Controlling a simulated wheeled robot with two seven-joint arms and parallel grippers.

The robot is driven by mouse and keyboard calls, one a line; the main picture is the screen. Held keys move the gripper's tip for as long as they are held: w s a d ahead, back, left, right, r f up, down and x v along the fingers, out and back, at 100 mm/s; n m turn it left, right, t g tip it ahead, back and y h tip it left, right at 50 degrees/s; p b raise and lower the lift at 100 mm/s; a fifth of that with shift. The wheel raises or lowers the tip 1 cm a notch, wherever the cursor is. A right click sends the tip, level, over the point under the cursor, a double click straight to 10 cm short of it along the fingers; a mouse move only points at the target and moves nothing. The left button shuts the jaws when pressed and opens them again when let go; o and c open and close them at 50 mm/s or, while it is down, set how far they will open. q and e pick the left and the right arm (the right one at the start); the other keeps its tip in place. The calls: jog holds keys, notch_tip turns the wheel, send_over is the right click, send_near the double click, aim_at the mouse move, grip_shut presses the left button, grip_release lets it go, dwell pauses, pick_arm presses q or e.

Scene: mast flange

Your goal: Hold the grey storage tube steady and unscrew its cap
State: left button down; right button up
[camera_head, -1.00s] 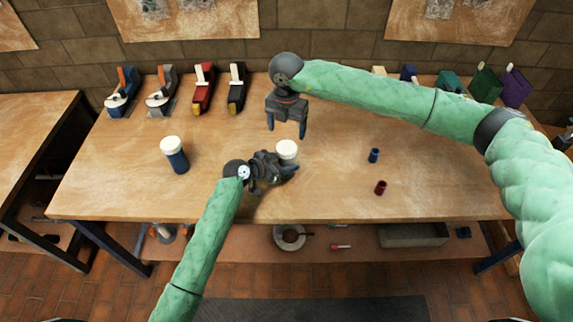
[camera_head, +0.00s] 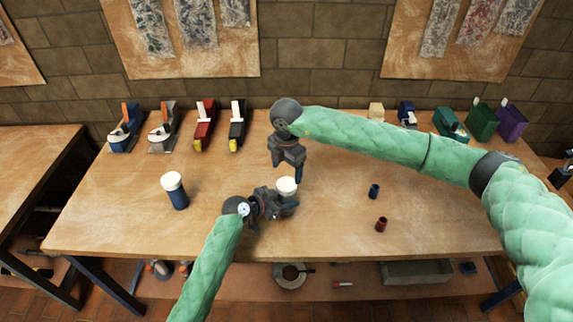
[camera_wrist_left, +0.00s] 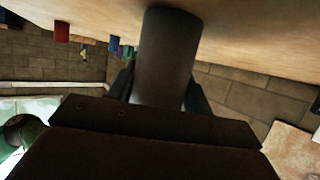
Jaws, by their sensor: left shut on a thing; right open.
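The grey storage tube (camera_wrist_left: 165,60) fills the upper middle of the left wrist view, between the fingers of my left gripper (camera_wrist_left: 162,92). In the head view its white cap (camera_head: 286,185) shows on top, and my left gripper (camera_head: 284,205) is shut around the tube body, mostly hiding it. The tube looks upright, at the middle of the workbench (camera_head: 330,235). My right gripper (camera_head: 296,172) is open and empty, just above and behind the cap, pointing down. I see no contact between it and the cap.
A blue tube with a white cap (camera_head: 174,190) stands to the left. A small blue cylinder (camera_head: 374,191) and a small red one (camera_head: 381,224) stand to the right. Tape dispensers (camera_head: 205,125) and colored boxes (camera_head: 482,120) line the back. The bench between is clear.

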aim_at(287, 184)
jog(key=shift+f, duration=3.1)
jog(key=c, duration=1)
jog(key=n, duration=0.6)
jog(key=shift+n, duration=0.4)
jog(key=o, duration=1.1)
